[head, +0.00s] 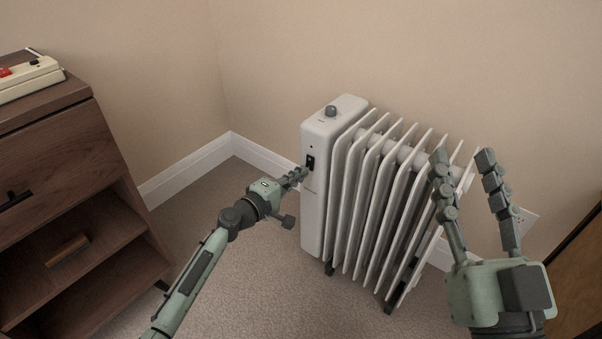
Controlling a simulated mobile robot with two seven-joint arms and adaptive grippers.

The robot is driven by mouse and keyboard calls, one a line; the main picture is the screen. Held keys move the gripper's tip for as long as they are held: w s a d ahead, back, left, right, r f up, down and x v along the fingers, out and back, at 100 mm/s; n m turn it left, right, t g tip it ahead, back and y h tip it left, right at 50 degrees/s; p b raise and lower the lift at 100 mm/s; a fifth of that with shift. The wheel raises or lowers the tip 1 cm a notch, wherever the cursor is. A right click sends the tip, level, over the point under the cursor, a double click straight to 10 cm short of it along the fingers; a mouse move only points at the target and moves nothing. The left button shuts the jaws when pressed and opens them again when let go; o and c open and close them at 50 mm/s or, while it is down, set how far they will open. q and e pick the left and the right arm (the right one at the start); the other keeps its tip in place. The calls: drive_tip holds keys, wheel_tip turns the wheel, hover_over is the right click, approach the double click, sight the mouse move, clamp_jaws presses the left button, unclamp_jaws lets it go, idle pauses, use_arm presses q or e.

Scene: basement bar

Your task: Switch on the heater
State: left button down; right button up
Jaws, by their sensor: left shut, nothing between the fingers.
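A white oil-filled heater (315,219) with several upright fins stands on the carpet near the corner. A grey round knob (331,111) sits on its top, and a small black switch (310,161) is on its front panel. My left gripper (300,175) is shut and empty. Its fingertips are at the front panel, just below the switch; I cannot tell if they touch it. My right gripper (462,156) is open and empty, in front of the fins at the heater's right side. The switch's position is too small to tell.
A dark wooden cabinet (60,140) with open shelves stands at the left, with a cream power strip (28,80) with a red switch on top. A wall outlet (524,221) shows behind the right gripper. A brown wooden piece (585,265) is at the right edge. Carpet between cabinet and heater is clear.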

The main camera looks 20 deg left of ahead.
use_arm(q)
drive_tip(key=shift+w+d, duration=0.15)
drive_tip(key=shift+w, duration=0.25)
use_arm(e)
drive_tip(key=shift+r, duration=0.25)
use_arm(q)
drive_tip(key=shift+f, duration=0.1)
